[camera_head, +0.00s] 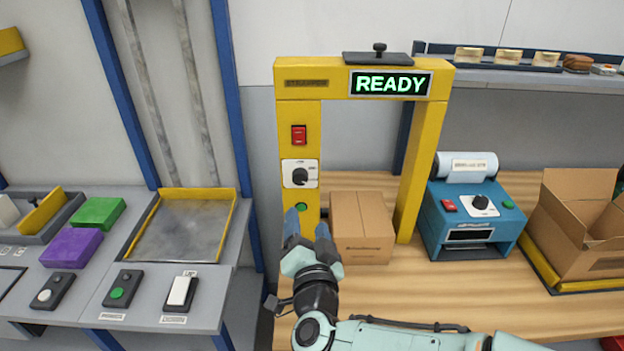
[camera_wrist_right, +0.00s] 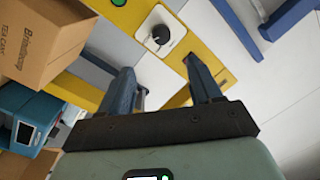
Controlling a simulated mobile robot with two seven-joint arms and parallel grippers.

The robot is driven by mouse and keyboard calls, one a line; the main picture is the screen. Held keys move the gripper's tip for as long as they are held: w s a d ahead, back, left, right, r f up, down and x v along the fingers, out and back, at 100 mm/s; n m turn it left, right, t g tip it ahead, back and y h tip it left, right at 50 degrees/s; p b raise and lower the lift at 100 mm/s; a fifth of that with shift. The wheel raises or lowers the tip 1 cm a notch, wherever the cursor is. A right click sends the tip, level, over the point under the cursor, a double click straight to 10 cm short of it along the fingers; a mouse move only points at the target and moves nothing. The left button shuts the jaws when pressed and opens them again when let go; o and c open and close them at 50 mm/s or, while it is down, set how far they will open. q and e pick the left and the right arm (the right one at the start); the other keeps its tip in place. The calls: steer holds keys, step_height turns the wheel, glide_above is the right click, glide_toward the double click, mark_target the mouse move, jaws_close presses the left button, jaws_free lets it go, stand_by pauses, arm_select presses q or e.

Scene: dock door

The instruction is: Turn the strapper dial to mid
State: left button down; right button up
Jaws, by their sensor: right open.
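The strapper (camera_head: 424,165) is a yellow arch with a lit READY display (camera_head: 390,83). Its dial (camera_head: 300,175) is a black knob on a white plate on the left post, and it also shows in the right wrist view (camera_wrist_right: 159,35). The marks around it are too small to read, so its setting is unclear. My right gripper (camera_head: 307,222) is open and empty, just below the dial in the head view. In the wrist view its blue fingers (camera_wrist_right: 158,64) stand apart, with the dial beyond the gap between them, not touched. My left gripper is not in view.
A red switch (camera_head: 299,135) sits above the dial and a green button (camera_head: 301,208) below. A closed carton (camera_head: 361,228) stands under the arch. A blue machine (camera_head: 472,221) with its own dial and an open carton (camera_head: 580,228) stand to the right.

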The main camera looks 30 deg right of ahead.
mark_target(300, 180)
steer(key=p+x, duration=0.1)
steer(key=x, duration=1.2)
steer(key=shift+w, duration=0.15)
steer(key=c, duration=1)
